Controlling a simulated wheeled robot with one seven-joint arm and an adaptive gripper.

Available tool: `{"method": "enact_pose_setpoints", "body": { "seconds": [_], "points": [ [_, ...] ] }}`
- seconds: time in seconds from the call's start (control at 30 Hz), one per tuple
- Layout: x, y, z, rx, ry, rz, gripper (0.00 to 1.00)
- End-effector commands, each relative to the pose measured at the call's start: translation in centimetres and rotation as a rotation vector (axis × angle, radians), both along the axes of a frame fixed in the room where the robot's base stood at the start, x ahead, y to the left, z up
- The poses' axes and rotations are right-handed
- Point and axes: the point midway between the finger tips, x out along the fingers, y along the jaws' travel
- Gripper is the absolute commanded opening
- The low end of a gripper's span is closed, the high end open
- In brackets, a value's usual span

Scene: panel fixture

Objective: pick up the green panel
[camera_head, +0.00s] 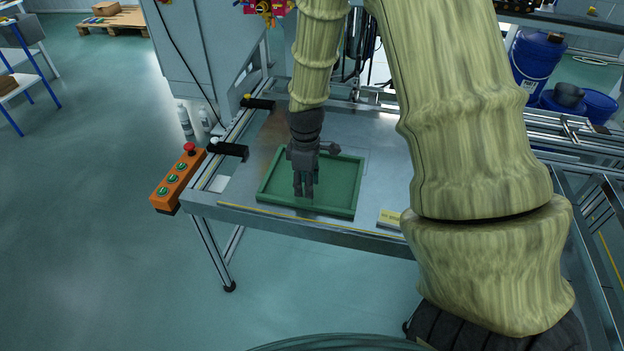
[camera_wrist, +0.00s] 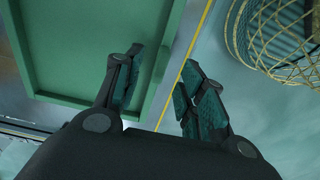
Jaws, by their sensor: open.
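The green panel (camera_head: 338,184) lies flat on the metal table and looks like a shallow tray with a raised rim. My gripper (camera_head: 303,193) is over its left front part in the head view and hides some of it. In the wrist view the green panel (camera_wrist: 90,45) fills the upper left. My gripper (camera_wrist: 160,88) is open there, with one finger over the panel's inner side and the other outside its rim. The rim runs between the two fingers. I cannot tell whether either finger touches it.
The metal table (camera_head: 375,135) has black clamps (camera_head: 229,149) at its left edge. An orange button box (camera_head: 178,178) hangs beside that edge. A small yellow label (camera_head: 389,218) is right of the panel. A wire basket (camera_wrist: 275,40) shows at upper right in the wrist view.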

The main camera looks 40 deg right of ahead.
Motion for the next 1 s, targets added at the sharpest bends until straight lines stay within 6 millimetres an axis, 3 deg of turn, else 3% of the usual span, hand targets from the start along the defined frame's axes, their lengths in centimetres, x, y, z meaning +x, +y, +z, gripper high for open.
{"method": "enact_pose_setpoints", "body": {
  "seconds": [0.37,0.73,1.0],
  "points": [
    [0.1,0.3,-2.1,-0.001,0.002,0.003,0.4],
    [0.5,0.9,-5.8,-0.001,0.001,0.003,0.4],
    [0.5,0.9,-6.6,0.0,-0.001,0.003,0.4]
  ]
}}
